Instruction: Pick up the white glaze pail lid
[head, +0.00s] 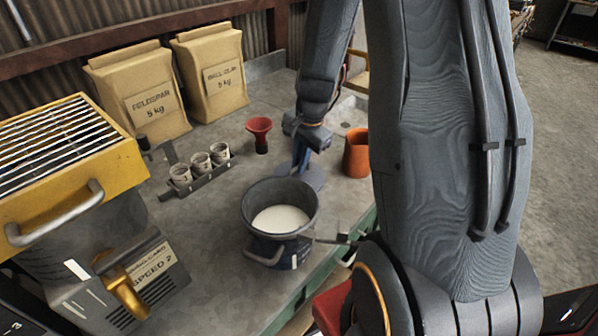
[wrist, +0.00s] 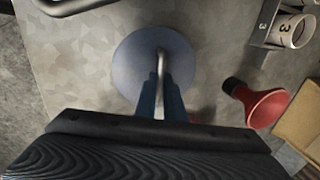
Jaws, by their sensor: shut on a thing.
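The white glaze pail lid is a flat, round, blue-grey disc (wrist: 135,62) with a thin upright handle, and its edge also shows on the workbench side in the head view (head: 313,180). My gripper (wrist: 160,92) points down over it, with its blue fingers on either side of the handle, shut on it. In the head view my gripper (head: 301,158) is just behind the pail. I cannot tell whether the lid touches the bench. The grey pail (head: 252,212) stands open in front, with white glaze (head: 280,219) inside.
A red funnel-shaped thing (head: 259,135) and a rack of small cups (head: 201,163) stand left of my gripper. An orange cup (head: 356,155) is to the right. Feldspar (head: 140,90) and ball clay (head: 212,72) bags stand behind. A yellow-topped machine (head: 75,170) is at left.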

